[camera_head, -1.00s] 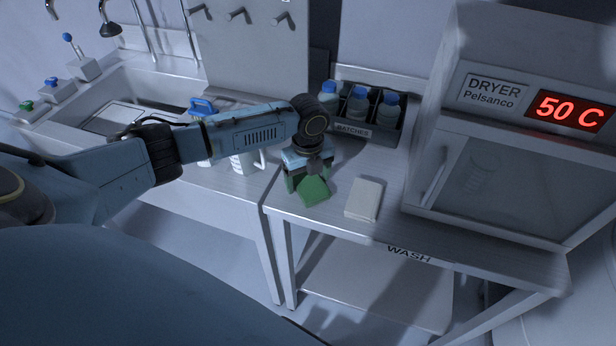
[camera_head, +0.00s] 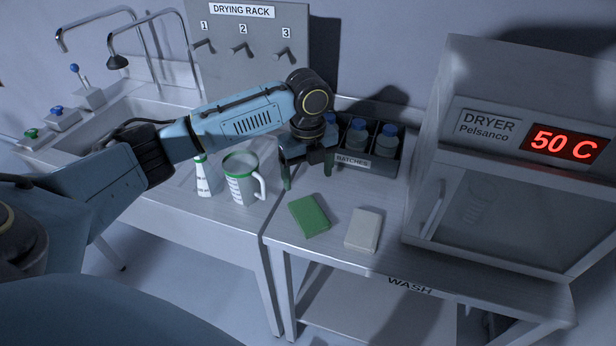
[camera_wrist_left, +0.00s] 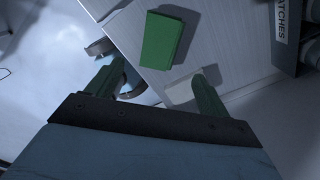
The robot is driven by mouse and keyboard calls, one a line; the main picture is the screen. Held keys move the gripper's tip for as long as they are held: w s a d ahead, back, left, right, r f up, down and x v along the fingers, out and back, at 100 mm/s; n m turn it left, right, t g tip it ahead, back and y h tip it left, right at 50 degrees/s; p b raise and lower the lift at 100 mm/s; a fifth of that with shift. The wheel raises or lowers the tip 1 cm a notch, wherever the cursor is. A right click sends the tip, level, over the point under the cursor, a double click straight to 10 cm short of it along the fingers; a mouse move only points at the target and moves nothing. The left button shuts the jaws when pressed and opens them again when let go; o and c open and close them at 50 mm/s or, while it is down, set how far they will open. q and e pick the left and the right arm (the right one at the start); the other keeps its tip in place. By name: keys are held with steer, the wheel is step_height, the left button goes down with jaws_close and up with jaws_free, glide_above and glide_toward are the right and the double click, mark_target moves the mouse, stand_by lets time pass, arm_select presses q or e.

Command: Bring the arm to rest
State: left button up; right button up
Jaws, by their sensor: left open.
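My left gripper (camera_head: 308,176) is open and empty, held above the bench in front of the batches rack. Its two green fingers stand wide apart in the left wrist view (camera_wrist_left: 152,88). A green block-like pad (camera_head: 309,215) lies flat on the bench, below and nearer than the gripper, apart from it. The pad also shows in the left wrist view (camera_wrist_left: 162,40), beyond the fingertips. My left arm reaches in from the left over the sink. My right gripper is not in view.
A white block (camera_head: 363,231) lies right of the pad. A jug (camera_head: 240,182) and a flask (camera_head: 203,180) stand left of the gripper. The batches rack (camera_head: 378,165) with blue-capped bottles is close behind it. The dryer (camera_head: 490,205) stands at right; the drying rack (camera_head: 250,60) is behind.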

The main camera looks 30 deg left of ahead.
arm_select(q)
steer(key=shift+d+f, duration=0.1)
stand_by(0.3)
